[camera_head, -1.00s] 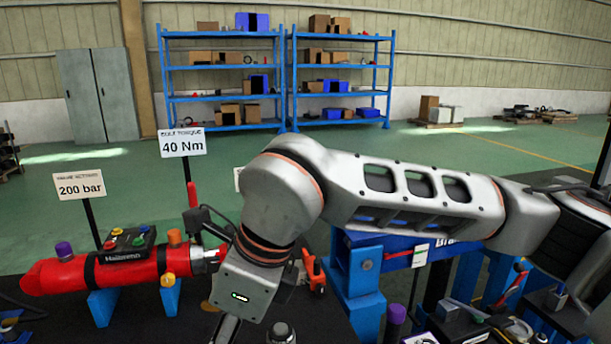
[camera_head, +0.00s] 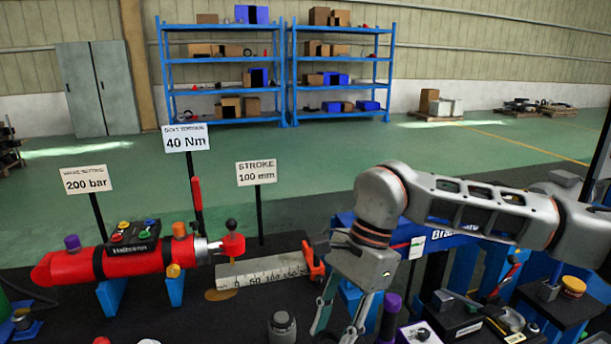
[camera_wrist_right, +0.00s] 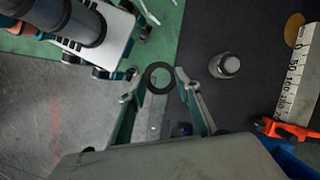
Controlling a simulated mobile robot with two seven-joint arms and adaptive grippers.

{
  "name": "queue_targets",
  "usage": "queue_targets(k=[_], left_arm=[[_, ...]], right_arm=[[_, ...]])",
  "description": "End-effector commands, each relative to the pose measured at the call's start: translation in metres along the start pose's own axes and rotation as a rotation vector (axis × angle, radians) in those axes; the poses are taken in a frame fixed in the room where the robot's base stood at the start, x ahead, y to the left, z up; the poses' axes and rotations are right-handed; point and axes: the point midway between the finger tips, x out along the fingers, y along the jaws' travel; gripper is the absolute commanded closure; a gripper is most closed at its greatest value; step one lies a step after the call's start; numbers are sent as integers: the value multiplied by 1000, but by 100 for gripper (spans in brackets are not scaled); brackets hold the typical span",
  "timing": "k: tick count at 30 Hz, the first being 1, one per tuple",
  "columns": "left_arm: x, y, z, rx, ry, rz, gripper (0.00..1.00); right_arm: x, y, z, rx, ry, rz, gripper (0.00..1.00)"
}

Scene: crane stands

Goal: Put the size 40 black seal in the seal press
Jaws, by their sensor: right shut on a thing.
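My right gripper (camera_head: 336,331) points down near the bottom edge of the head view, right of a grey metal cylinder with a narrower top (camera_head: 282,328). In the right wrist view the fingers of this gripper (camera_wrist_right: 159,79) are shut on a black ring seal (camera_wrist_right: 160,91), which sits between the two fingertips. The seal does not show in the head view, and its size mark cannot be read. The grey cylinder also shows in the wrist view (camera_wrist_right: 226,65), apart from the seal; I cannot tell whether it is the seal press. My left gripper is not in view.
A red cylinder with coloured caps (camera_head: 130,258) lies on blue supports at left. A white ruler (camera_head: 262,271) and an orange clamp (camera_head: 313,264) lie behind the grey cylinder. A purple-capped piece (camera_head: 391,312) and a crowded bench (camera_head: 470,325) are at right. Dark mat is bare around the cylinder.

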Motion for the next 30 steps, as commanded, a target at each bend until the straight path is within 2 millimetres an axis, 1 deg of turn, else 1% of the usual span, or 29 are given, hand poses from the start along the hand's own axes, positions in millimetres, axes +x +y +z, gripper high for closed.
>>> queue_targets(k=[1,3,11,15,18,21,24,27,30], left_arm=[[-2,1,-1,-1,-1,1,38],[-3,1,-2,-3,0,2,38],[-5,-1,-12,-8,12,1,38],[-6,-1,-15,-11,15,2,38],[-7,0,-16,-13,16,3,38],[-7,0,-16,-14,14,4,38],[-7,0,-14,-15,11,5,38],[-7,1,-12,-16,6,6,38],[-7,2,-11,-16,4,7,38]], right_arm=[[-3,5,-12,-41,2,18,84],[-4,14,-27,-113,3,47,84],[-10,52,-82,-396,4,165,84],[-12,78,-111,-558,4,233,84],[-14,96,-128,-664,4,276,84],[-15,112,-142,-751,3,312,84],[-16,124,-151,-812,3,336,84],[-16,130,-155,-847,2,349,84],[-16,131,-157,-858,2,354,84]])
